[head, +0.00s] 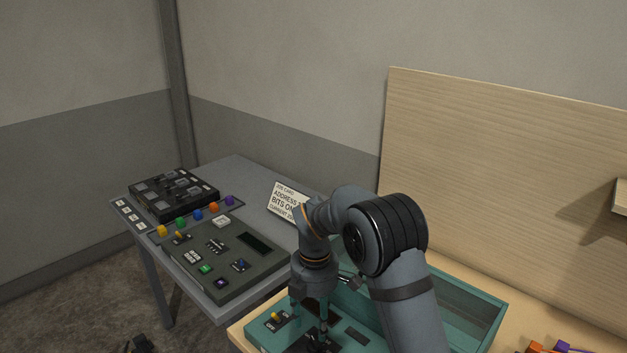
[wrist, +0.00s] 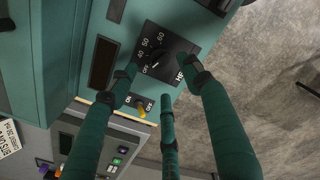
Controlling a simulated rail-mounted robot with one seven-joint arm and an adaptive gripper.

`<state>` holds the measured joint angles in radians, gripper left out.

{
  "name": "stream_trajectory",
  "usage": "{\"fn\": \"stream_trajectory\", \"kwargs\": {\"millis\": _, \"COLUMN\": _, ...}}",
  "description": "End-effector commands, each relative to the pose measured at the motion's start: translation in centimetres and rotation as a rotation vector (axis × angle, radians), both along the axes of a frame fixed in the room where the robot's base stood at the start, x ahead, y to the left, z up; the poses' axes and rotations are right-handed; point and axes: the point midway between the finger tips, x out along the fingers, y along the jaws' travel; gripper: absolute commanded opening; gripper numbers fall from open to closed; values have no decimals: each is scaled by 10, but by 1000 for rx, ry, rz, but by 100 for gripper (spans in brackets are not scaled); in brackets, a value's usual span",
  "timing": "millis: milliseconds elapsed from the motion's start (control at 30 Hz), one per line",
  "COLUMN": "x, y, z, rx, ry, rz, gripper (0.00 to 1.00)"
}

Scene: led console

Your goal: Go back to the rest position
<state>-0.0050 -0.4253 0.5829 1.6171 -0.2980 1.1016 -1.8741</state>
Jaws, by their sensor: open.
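My gripper (head: 312,318) points down over the near end of a teal box (head: 262,338) in the head view. In the wrist view the fingers of my gripper (wrist: 162,78) are spread apart with nothing between them. Below them is a black dial plate (wrist: 178,45) with a small knob and printed numbers. I cannot tell from these views whether a fingertip touches the plate. A yellow-tipped toggle (wrist: 140,111) sits beside the dial on the teal panel. My arm hides part of the box in the head view.
A grey console (head: 228,262) with buttons and a dark display stands on a grey table (head: 238,172) at left. A black switch unit (head: 172,194) and a job card (head: 285,199) are behind. A wooden board (head: 500,170) rises behind the wooden bench (head: 520,314). Open air is above my arm.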

Motion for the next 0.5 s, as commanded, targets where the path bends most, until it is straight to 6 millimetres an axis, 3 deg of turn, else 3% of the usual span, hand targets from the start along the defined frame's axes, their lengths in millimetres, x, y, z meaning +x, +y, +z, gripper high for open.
{"fn": "stream_trajectory", "kwargs": {"millis": 200, "x": 1, "y": 0, "z": 49, "rx": 3, "ry": -6, "rz": -2, "gripper": 49}}
{"fn": "stream_trajectory", "kwargs": {"millis": 500, "x": -1, "y": -1, "z": -22, "rx": -3, "ry": 6, "rz": 0, "gripper": 49}}
